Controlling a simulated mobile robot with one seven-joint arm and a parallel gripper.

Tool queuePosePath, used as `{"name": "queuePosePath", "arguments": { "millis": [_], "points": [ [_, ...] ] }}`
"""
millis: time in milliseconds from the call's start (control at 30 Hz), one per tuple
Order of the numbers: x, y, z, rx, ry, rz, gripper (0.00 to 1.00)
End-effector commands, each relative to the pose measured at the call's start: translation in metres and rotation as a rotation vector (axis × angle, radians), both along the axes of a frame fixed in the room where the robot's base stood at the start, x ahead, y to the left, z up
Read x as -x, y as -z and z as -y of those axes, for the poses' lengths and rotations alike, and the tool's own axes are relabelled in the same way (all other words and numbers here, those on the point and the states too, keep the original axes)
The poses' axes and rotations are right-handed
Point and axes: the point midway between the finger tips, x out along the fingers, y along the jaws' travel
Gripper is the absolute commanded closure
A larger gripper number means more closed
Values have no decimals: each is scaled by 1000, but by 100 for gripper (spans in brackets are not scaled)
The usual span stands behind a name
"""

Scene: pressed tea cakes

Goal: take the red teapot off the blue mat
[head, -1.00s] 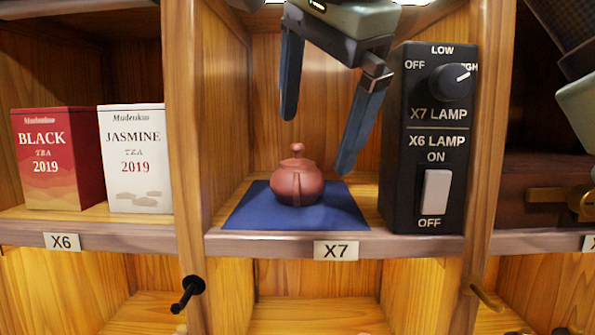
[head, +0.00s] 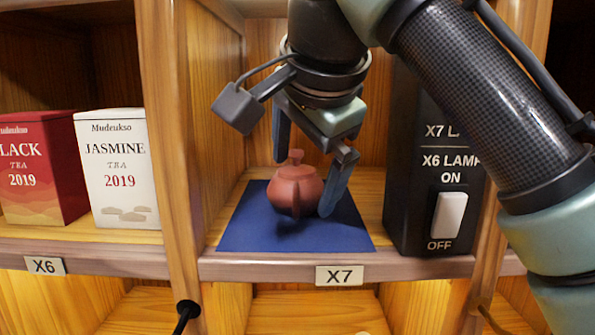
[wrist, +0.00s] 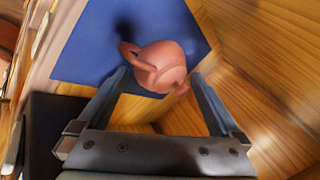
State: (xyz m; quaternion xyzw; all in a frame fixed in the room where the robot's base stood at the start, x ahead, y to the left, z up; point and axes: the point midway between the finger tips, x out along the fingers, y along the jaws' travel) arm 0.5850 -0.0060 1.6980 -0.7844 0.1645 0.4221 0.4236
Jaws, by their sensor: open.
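The red teapot (head: 294,192) is over the blue mat (head: 245,232) in the X7 compartment, with its knobbed lid on top. It looks upright in the head view. My open gripper (head: 304,187) has come down around it, one finger behind to the left and one at its front right. In the wrist view the teapot (wrist: 163,58) shows between the tips of the spread fingers (wrist: 160,73), with the mat (wrist: 85,60) beyond. I cannot tell whether a finger touches it. A dark shadow lies on the mat by the teapot.
A black lamp switch box (head: 425,215) stands close on the right, partly hidden by my arm. A wooden divider (head: 170,130) bounds the left. Beyond it are the white jasmine tea box (head: 118,165) and red black-tea box (head: 40,170). The mat's front is clear.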

Motion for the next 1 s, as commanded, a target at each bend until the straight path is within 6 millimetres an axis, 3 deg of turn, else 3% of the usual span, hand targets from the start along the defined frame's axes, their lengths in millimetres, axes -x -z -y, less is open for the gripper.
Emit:
{"name": "queuePosePath", "arguments": {
  "millis": [267, 700, 1000],
  "points": [
    [-2, 4, -1, -1, -1, -1, 0],
    [-2, 3, -1, 0, -1, 1, 79],
    [-2, 1, 0, 0, -1, 2, 80]
  ]
}}
